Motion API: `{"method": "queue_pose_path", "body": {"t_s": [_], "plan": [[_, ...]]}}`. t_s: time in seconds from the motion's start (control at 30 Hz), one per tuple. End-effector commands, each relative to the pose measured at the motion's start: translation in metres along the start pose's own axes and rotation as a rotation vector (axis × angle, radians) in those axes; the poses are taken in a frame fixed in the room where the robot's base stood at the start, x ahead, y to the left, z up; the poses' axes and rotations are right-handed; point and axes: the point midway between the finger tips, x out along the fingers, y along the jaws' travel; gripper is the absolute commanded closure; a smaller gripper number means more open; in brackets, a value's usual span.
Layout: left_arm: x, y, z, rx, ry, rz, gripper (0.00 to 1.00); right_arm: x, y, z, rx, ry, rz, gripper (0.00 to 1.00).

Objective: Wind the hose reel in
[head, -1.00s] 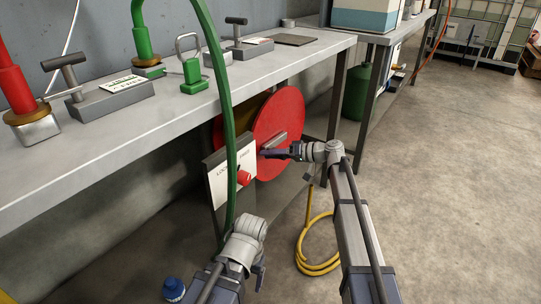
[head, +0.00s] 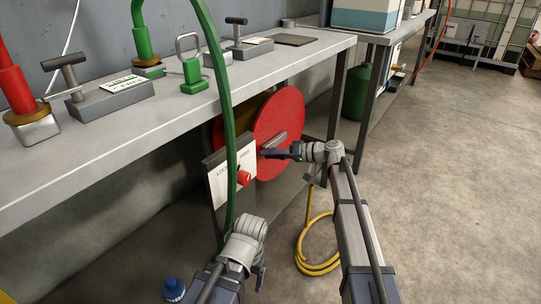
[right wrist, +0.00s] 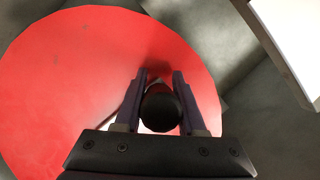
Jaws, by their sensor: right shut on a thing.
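The hose reel's red round flange (head: 290,112) stands upright under the bench, with a grey bar (head: 275,140) on its face. My right gripper (head: 268,153) is at the flange's face. In the right wrist view it is shut on a dark round-ended handle (right wrist: 161,108), in front of the red flange (right wrist: 70,80). The yellow hose (head: 318,267) lies coiled on the floor below, with one length rising toward the reel. A white panel (head: 217,185) with a red knob (head: 244,177) stands left of the flange. My left gripper (head: 261,277) is low in front; its jaws are unclear.
A grey bench (head: 150,115) runs above the reel, with its leg (head: 337,105) to the right. A green hose (head: 222,100) hangs down in front of the panel. A blue-capped thing (head: 174,289) is at the bottom. The floor at right is clear.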

Motion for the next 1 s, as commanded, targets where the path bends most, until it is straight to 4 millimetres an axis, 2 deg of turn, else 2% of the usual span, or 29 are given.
{"method": "queue_pose_path", "body": {"t_s": [0.37, 1.0], "plan": [[-0.003, 0.000, 0.000, 0.000, 0.000, 0.000, 0.22, -0.002, -0.004, -0.004, 0.036, 0.000, -0.016, 1.00], [-0.022, -0.002, 0.001, 0.000, 0.000, 0.000, 0.22, -0.019, -0.034, -0.045, 0.434, 0.002, -0.184, 1.00]]}}
